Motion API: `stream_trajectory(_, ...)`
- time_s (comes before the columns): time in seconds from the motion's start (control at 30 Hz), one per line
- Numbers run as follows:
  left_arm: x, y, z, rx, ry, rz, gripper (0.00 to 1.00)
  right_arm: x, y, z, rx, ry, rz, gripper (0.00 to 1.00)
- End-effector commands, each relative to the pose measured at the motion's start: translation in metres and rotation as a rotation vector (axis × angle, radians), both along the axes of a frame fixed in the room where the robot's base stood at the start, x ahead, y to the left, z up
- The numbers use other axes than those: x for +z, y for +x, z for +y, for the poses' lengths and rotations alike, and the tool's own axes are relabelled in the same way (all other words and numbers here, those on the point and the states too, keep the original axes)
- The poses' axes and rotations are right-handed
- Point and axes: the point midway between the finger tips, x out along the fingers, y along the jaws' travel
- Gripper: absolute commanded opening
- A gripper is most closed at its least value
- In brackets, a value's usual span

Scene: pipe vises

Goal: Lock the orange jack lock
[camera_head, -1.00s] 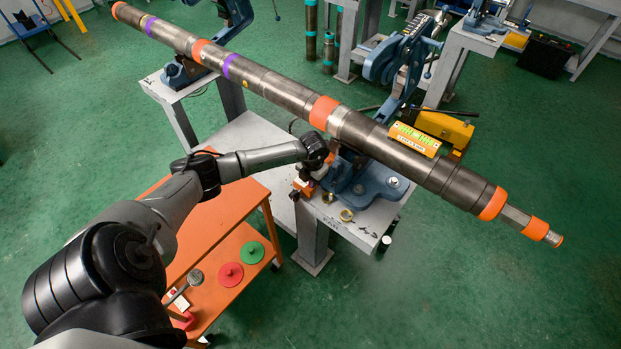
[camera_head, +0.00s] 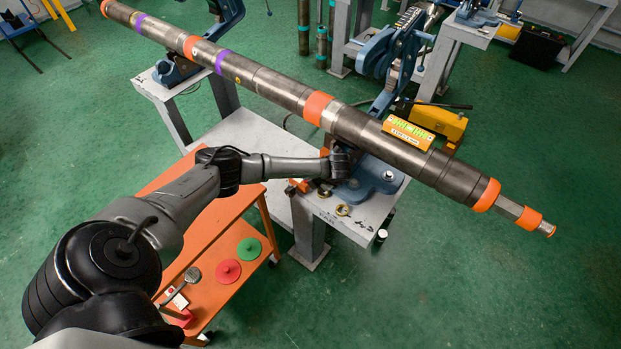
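A small orange part (camera_head: 299,185), which looks like the jack lock, sits at the near edge of the grey vise table. It is partly covered by my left arm, and I cannot tell its lock position. My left arm reaches in from the left, and its wrist end, with the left gripper (camera_head: 341,172), is right of the orange part, just below the pipe and over the blue vise base (camera_head: 372,181). The fingers are too small and hidden to tell whether they are open or touching anything. My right gripper is not in view.
A long dark pipe (camera_head: 262,80) with orange and purple bands rests across the vises. Brass rings (camera_head: 342,210) lie on the grey table (camera_head: 361,226). An orange cart (camera_head: 205,250) holds red (camera_head: 228,271) and green (camera_head: 249,251) discs.

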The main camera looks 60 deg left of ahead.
Motion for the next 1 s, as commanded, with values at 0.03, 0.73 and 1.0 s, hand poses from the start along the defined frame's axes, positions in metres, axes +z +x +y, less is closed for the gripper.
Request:
stream_trajectory(0.03, -0.0008, 0.0003, -0.0006, 0.000, 0.005, 0.002, 0.00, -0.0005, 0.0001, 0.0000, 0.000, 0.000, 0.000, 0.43)
stream_trajectory(0.73, -0.0012, 0.0000, -0.0008, 0.000, 0.012, 0.006, 0.48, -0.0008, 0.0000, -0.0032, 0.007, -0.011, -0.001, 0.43)
stream_trajectory(1.0, 0.0003, 0.0005, -0.0012, -0.001, 0.012, 0.005, 0.48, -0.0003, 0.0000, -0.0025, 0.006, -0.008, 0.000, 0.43)
